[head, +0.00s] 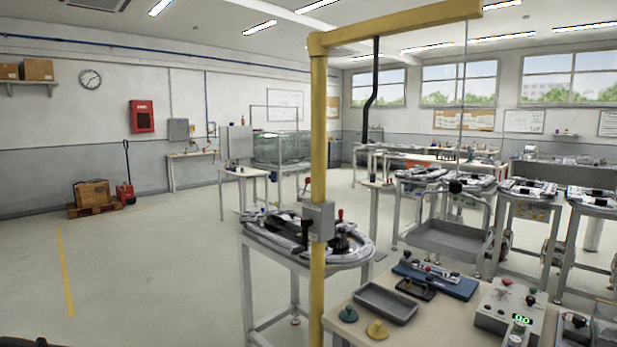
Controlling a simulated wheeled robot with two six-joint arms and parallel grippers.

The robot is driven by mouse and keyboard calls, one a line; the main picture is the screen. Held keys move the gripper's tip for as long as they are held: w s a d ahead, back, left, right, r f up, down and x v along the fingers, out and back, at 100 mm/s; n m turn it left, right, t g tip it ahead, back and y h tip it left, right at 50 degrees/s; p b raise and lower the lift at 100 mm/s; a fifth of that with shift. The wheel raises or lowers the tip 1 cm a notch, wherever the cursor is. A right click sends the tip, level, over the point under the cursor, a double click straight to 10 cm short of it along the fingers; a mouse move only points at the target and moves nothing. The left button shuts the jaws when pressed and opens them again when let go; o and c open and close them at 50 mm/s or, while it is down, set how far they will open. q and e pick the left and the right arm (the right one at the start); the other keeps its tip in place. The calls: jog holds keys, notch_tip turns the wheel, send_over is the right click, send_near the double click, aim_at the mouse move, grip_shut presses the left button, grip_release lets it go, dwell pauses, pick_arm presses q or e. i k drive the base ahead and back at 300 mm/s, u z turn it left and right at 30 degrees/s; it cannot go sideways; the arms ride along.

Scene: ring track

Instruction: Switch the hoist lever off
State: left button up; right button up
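The hoist is a yellow post (319,150) with a yellow beam (400,24) reaching right from its top. A grey box (321,218) is fixed to the post at mid height. A black lever-like handle (305,232) shows at the box's left side; I cannot tell its on or off position. A thin cable (462,110) hangs from the beam to a dark hook block (456,186) above a grey tray (440,243). Neither gripper shows in the head view.
A table with a ring track (268,238) stands behind the post. A workbench (345,300) at the front right holds a grey bin (386,303), a blue device (436,279) and a control box (509,307).

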aim_at(307, 180)
jog(key=u, duration=0.1)
jog(key=i, duration=0.2)
jog(key=u, duration=0.95)
jog(key=i, duration=1)
jog(key=u, duration=0.65)
jog(key=i, duration=1.1)
jog(key=z, duration=0.8)
jog(key=i, duration=0.8)
jog(key=z, duration=1.15)
jog(key=i, duration=0.25)
jog(key=z, duration=0.2)
